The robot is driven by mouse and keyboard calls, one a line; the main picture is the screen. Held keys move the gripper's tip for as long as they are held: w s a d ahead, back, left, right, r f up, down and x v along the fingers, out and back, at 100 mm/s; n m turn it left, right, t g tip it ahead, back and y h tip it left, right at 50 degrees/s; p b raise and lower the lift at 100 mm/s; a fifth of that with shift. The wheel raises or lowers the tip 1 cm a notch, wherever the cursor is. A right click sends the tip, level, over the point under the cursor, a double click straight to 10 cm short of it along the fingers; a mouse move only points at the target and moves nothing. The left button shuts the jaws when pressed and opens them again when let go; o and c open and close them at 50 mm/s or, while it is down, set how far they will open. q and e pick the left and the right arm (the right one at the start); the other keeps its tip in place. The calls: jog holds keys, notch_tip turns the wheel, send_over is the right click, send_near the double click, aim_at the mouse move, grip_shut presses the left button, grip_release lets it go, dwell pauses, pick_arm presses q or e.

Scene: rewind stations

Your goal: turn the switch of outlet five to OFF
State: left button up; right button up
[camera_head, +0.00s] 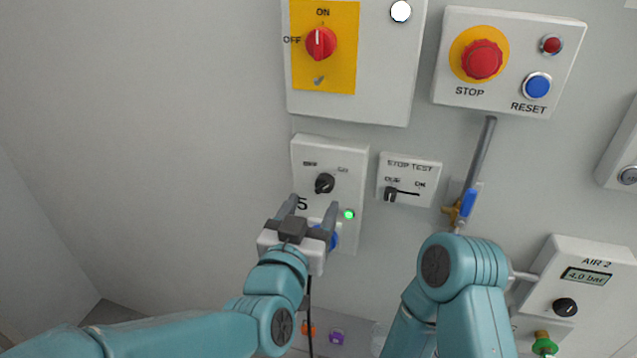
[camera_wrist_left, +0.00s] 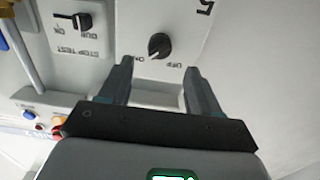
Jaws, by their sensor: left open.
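The outlet five box (camera_head: 348,170) is a white wall panel with a black rotary switch (camera_head: 324,183) between the labels OFF on the left and ON on the right. The switch also shows in the left wrist view (camera_wrist_left: 159,45), where its pointer appears to lean toward ON. A green lamp (camera_head: 348,214) glows lower on the box. My left gripper (camera_head: 311,205) is open and empty, just below the switch in the head view. In the left wrist view its fingers (camera_wrist_left: 159,66) point toward the switch, apart from it. My right gripper is not seen.
The stop test box (camera_head: 410,170) with a black switch is close on the right. A red main switch (camera_head: 321,43) and a STOP button (camera_head: 482,60) are above. A blue-handled valve (camera_head: 468,203) is further right. A blue plug (camera_head: 334,239) is partly hidden behind my left gripper.

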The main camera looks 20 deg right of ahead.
aim_at(322, 188)
pick_arm(q)
jog(key=p+x, duration=0.1)
jog(key=x, duration=0.3)
jog(key=shift+w+d+r, duration=0.1)
jog(key=shift+w+d, duration=0.15)
jog(key=shift+w, duration=0.05)
jog(key=shift+w+d, duration=0.45)
jog(key=shift+w, duration=0.05)
jog(key=shift+a, duration=0.1)
jog(key=c, duration=1)
